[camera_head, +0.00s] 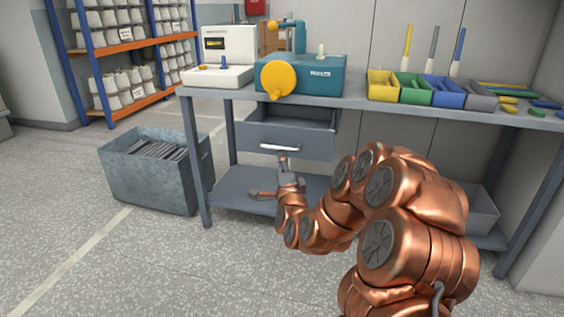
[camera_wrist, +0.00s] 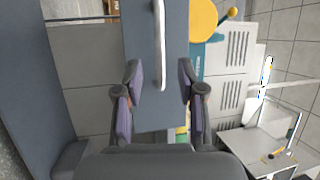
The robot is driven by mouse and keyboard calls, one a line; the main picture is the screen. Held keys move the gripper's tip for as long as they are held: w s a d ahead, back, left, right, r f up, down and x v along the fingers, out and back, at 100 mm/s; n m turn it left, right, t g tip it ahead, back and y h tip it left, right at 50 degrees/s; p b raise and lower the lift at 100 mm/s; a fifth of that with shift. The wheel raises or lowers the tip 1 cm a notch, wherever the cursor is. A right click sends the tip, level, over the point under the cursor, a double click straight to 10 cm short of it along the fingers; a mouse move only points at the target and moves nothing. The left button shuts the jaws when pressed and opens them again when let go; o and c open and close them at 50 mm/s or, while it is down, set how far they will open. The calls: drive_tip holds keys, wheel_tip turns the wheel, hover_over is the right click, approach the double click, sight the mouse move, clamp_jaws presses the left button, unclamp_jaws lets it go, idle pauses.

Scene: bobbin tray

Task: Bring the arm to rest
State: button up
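My copper-coloured arm reaches toward the workbench from the lower right in the head view. My gripper (camera_head: 286,170) is just below the front of an open grey drawer (camera_head: 284,141) under the bench top. In the wrist view my gripper (camera_wrist: 161,85) has its two fingers spread wide. The drawer's silver handle (camera_wrist: 160,45) lies between the fingers in that picture, with grey drawer front showing on both sides of it. I see no finger touching the handle, and nothing is held.
The workbench (camera_head: 357,101) carries a teal machine with a yellow wheel (camera_head: 278,79), a white device (camera_head: 229,45) and coloured bins (camera_head: 414,90). A grey metal crate (camera_head: 150,180) stands left of the bench. A shelf rack (camera_head: 118,50) stands behind. Floor at front left is clear.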

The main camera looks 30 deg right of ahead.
idle(0.3)
drive_tip(key=s+a+r+n+g+y+p, duration=0.8)
drive_tip(key=a+r+n+p, duration=0.35)
drive_tip(key=a+p, duration=0.5)
drive_tip(key=s+r+n+g+p, duration=0.3)
drive_tip(key=s+r+p, duration=0.3)
drive_tip(key=s, duration=0.7)
drive_tip(key=s+r+n+g+h+p, duration=0.1)
drive_tip(key=s+r+n+g+p, duration=0.2)
drive_tip(key=s, duration=1)
drive_tip(key=s+r+n+g+p, duration=0.3)
drive_tip(key=s+r+g+p, duration=0.3)
drive_tip(key=s+r+p, duration=0.4)
drive_tip(key=s+p, duration=0.2)
drive_tip(key=s, duration=0.1)
drive_tip(key=shift+a+g+h, duration=0.4)
drive_tip(key=shift+s, duration=0.1)
